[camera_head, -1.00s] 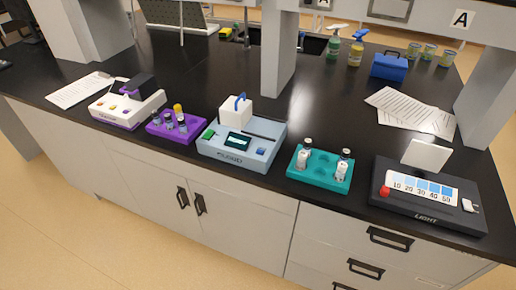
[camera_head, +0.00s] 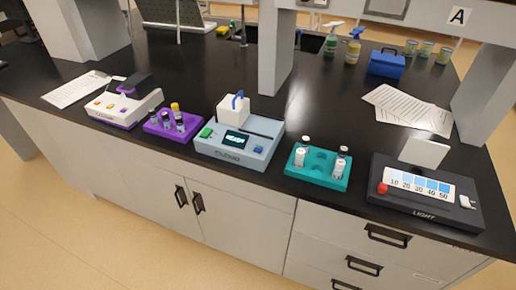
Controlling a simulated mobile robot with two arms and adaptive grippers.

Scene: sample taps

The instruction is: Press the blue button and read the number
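A light blue meter (camera_head: 216,151) stands near the front edge of the black bench. On its front it has a green button (camera_head: 206,132), a small dark screen (camera_head: 235,140) and a blue button (camera_head: 258,150). The screen shows pale marks that are too small to read for sure. A white block with a blue handle (camera_head: 236,107) sits on top of the meter. Neither of my grippers is in view.
A purple rack (camera_head: 155,128) with vials and a white-and-purple device (camera_head: 125,103) stand left of the meter. A grey post (camera_head: 277,50) rises behind.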

